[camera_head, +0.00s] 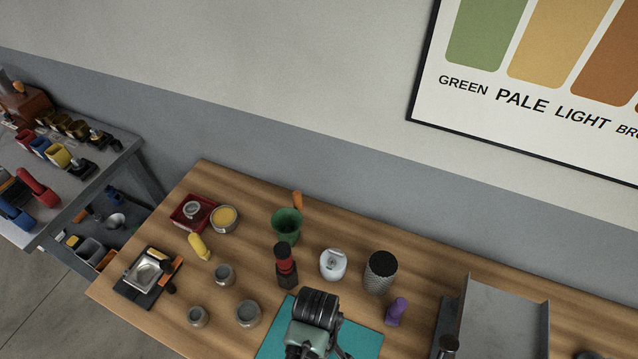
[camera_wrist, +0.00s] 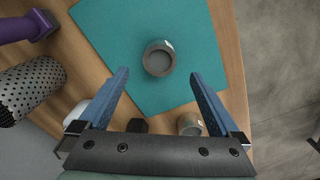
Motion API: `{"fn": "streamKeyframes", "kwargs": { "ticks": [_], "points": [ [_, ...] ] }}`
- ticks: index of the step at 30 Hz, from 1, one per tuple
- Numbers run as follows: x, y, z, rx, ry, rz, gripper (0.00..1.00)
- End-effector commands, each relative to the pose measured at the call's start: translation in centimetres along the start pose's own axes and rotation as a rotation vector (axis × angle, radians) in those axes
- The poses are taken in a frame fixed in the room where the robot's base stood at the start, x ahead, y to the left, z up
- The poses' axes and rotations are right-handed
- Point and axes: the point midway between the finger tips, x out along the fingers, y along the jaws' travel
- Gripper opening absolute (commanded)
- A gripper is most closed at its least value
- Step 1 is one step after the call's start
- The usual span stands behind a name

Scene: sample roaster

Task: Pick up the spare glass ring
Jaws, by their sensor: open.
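I cannot tell for sure which thing is the spare glass ring. A small round ring-like piece (camera_head: 192,210) sits in a red tray (camera_head: 181,222) at the far left of the table. In the wrist view a round, open-topped cup-like piece (camera_wrist: 159,58) with a brownish rim stands on a teal mat (camera_wrist: 110,35). It lies just ahead of the fingertips, roughly centred between them. My gripper (camera_wrist: 160,76) is open, with nothing between its blue fingers. In the head view my gripper (camera_head: 306,344) is over the mat, and my arm hides that cup-like piece.
Several grey cups, one of them here (camera_head: 248,313), stand left of the mat. A red-and-black grinder (camera_head: 287,267), a white rounded vessel (camera_head: 333,264), a perforated cylinder (camera_head: 380,272) and a purple object (camera_head: 396,311) stand around it. A metal tray (camera_head: 505,310) is right.

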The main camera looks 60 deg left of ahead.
Motion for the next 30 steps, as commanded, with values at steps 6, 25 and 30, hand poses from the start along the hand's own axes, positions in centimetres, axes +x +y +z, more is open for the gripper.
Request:
{"fn": "streamKeyframes", "kwargs": {
  "ticks": [6, 25, 30],
  "points": [
    [1.6, 0.0, 0.2, -0.001, -0.002, -0.003, 0.99],
    [5.2, 0.2, 0.3, 0.000, 0.001, 0.000, 0.93],
    [5.2, 0.2, 0.3, 0.000, 0.001, 0.000, 0.63]
  ]
}}
